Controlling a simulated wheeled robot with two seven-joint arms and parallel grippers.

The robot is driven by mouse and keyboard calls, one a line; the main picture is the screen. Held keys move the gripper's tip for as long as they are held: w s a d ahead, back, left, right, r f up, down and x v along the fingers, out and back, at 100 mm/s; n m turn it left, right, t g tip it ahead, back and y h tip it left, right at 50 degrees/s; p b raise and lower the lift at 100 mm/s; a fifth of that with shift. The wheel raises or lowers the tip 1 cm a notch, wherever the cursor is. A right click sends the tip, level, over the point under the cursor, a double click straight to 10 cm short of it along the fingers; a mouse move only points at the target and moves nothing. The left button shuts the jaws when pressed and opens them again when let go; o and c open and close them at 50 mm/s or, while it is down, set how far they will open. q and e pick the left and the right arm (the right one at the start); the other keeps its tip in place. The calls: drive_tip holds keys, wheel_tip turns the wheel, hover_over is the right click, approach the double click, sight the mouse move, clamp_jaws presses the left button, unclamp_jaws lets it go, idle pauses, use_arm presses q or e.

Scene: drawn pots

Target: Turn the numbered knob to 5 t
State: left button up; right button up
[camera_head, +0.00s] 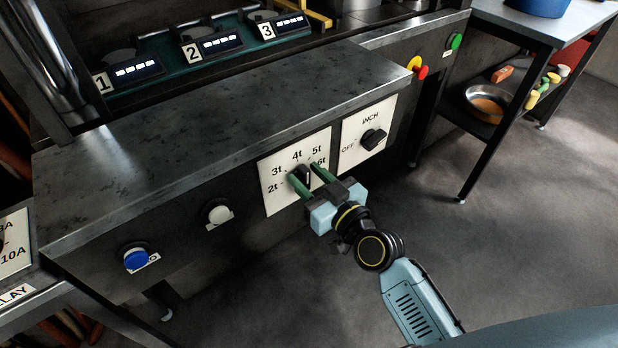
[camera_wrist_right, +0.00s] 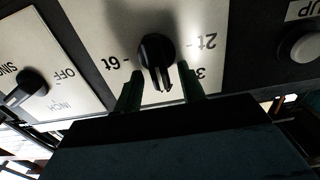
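The numbered knob (camera_head: 306,176) is black and sits on a white plate (camera_head: 276,199) marked 2t to 6t on the front of the machine. In the right wrist view the knob (camera_wrist_right: 156,50) shows upside down, its grip bar running roughly toward the 4t side; I cannot make out its exact setting. My right gripper (camera_head: 310,178) has green fingers, one on each side of the knob. In the right wrist view the right gripper (camera_wrist_right: 159,82) shows gaps between fingers and bar, so it is open around the knob. My left gripper is not in view.
An OFF/INCH selector (camera_head: 373,138) is on the plate to the right. A white button (camera_head: 218,213) and a blue button (camera_head: 136,258) are to the left. A red button (camera_head: 418,67) and a green button (camera_head: 455,41) are at upper right.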

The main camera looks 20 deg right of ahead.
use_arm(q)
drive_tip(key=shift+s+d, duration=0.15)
use_arm(e)
clamp_jaws()
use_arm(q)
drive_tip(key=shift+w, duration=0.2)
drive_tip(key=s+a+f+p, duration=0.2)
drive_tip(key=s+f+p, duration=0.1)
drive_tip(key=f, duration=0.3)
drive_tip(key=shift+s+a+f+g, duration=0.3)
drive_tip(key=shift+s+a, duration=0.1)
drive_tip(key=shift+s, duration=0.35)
use_arm(e)
drive_tip(key=shift+w+d+f+m, duration=0.1)
drive_tip(key=shift+d+m, duration=0.1)
drive_tip(key=shift+m, duration=1.25)
drive_tip(key=shift+w+d+f+m, duration=0.1)
drive_tip(key=shift+d+m, duration=0.1)
drive_tip(key=shift+m, duration=1.2)
drive_tip(key=shift+w+d+f+m, duration=0.1)
drive_tip(key=shift+d+m, duration=0.1)
drive_tip(key=shift+m, duration=1.25)
unclamp_jaws()
